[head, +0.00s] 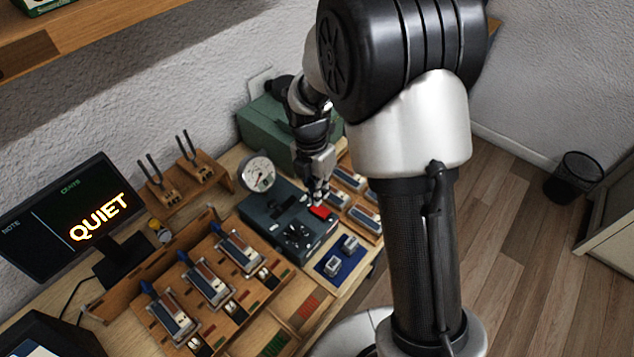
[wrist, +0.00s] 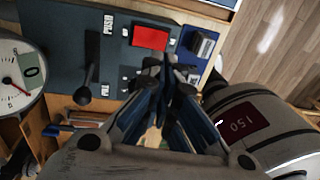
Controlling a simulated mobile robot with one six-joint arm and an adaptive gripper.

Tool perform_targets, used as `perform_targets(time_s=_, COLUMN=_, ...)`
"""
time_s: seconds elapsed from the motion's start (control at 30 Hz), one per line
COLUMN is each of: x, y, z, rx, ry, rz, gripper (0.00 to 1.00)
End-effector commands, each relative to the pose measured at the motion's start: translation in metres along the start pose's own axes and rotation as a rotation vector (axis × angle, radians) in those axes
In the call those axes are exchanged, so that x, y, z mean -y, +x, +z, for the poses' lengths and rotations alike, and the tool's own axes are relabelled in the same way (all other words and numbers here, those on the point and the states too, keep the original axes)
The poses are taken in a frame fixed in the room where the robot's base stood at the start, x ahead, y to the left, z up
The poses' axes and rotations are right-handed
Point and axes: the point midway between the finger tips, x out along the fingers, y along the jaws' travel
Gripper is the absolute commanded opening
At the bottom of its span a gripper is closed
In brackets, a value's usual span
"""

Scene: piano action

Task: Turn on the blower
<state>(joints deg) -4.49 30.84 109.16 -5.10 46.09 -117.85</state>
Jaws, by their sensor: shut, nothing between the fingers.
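A dark control box (head: 272,228) stands on the bench with a red switch (head: 320,212) on its top. In the wrist view the red switch (wrist: 150,38) lies just beyond my fingertips, and a black lever (wrist: 91,72) sits to its left between small white labels. My gripper (head: 318,192) points down beside the red switch in the head view; contact cannot be told. In the wrist view my gripper (wrist: 168,68) is shut and empty. A green box (head: 268,125) stands behind the control box, partly hidden by my arm. Which part is the blower is not marked.
A round gauge (head: 257,174) stands behind the control box. Wooden stands with key parts (head: 207,277) are at its left, a blue mat with small blocks (head: 338,258) in front, and more parts (head: 362,217) at right. A monitor (head: 75,225) reads QUIET.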

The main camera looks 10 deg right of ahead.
Motion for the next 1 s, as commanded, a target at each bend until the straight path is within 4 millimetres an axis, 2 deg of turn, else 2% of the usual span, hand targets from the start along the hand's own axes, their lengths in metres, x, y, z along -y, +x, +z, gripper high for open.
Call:
perform_targets(time_s=0.03, x=0.001, y=0.015, z=-0.001, rx=-0.002, ry=0.000, rz=-0.004, gripper=0.00)
perform_targets(time_s=0.1, x=0.001, y=0.029, z=0.000, rx=-0.002, ry=0.000, rz=-0.004, gripper=0.00)
perform_targets(time_s=0.33, x=0.000, y=0.059, z=0.000, rx=-0.001, ry=0.001, rz=-0.002, gripper=0.00)
perform_targets(time_s=1.0, x=0.003, y=0.075, z=0.000, rx=0.000, ry=0.002, rz=0.000, gripper=0.00)
